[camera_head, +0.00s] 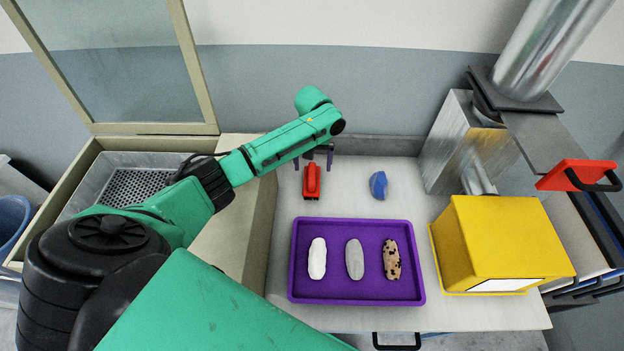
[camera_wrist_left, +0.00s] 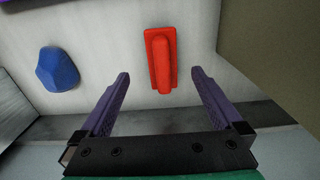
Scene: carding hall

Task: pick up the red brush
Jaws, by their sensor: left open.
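The red brush (camera_head: 312,182) lies on the pale worktop near its back edge, to the left of a blue object. It also shows in the left wrist view (camera_wrist_left: 161,60), lying lengthwise ahead of the fingers. My left gripper (camera_head: 314,158) is open and empty just behind the brush. In the left wrist view its two purple fingers (camera_wrist_left: 158,88) stand apart, one to either side of the brush's near end. I cannot tell how high the fingers are above the worktop. My right gripper is in neither view.
A blue object (camera_head: 378,185) lies right of the brush. A purple tray (camera_head: 357,226) in front holds a white, a grey and a speckled piece. A yellow box (camera_head: 500,240) stands at the right, and a wall runs behind the worktop.

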